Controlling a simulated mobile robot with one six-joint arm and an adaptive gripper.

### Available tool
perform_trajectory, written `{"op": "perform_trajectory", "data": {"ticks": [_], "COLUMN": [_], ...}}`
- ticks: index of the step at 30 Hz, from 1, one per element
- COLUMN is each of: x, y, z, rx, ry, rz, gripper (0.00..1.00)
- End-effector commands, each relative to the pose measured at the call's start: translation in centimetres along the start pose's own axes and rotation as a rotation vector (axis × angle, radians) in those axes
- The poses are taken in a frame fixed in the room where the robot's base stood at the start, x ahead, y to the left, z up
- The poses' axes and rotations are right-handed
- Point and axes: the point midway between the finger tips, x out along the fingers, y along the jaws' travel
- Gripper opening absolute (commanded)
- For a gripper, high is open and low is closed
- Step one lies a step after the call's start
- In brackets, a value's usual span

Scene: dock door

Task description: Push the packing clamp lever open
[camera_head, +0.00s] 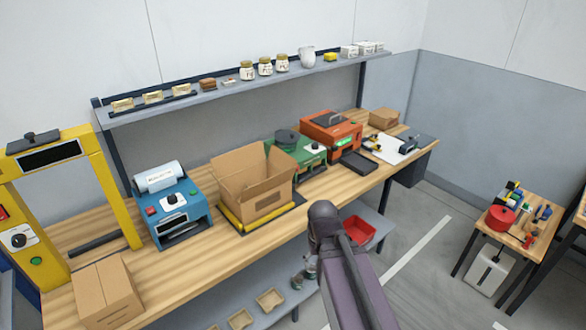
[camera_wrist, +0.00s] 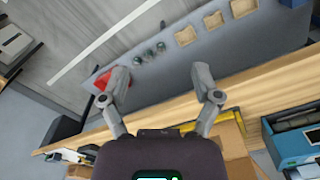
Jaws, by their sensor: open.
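An open cardboard box (camera_head: 255,182) stands on a yellow-edged packing base (camera_head: 240,222) on the workbench. The yellow edge and part of the box also show in the wrist view, at the lower right, behind my gripper. I cannot clearly pick out a clamp lever; the yellow parts by the box are too small to tell. My gripper (camera_wrist: 160,75) is open and empty in the wrist view, with its two fingers wide apart over the bench's front edge and lower shelf. It appears apart from the box and the yellow base. In the head view my arm hides some of the bench front.
A blue machine (camera_head: 175,212) stands left of the box, and green (camera_head: 297,150) and orange (camera_head: 331,132) machines stand right. A closed carton (camera_head: 105,292) and yellow frame (camera_head: 120,190) are at the left. A red tray (camera_head: 358,229) is on the lower shelf. Floor is clear in front.

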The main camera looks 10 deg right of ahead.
Motion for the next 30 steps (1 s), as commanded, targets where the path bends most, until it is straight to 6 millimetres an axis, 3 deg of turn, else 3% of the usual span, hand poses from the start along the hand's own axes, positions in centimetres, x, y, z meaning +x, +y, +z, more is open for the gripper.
{"op": "perform_trajectory", "data": {"ticks": [1, 6, 7, 14, 30], "x": [0.0, 0.1, 0.1, 0.3, -0.1], "y": [0.0, 0.0, 0.0, -0.1, 1.2], "z": [-0.1, -0.8, -1.0, -4.0, -14.9], "rx": [0.003, 0.041, 0.055, 0.236, 0.934], "ry": [0.001, 0.01, 0.013, 0.047, 0.083], "rz": [-0.001, -0.017, -0.023, -0.097, -0.422], "gripper": [0.54, 0.03, 0.0, 0.0, 0.0]}}
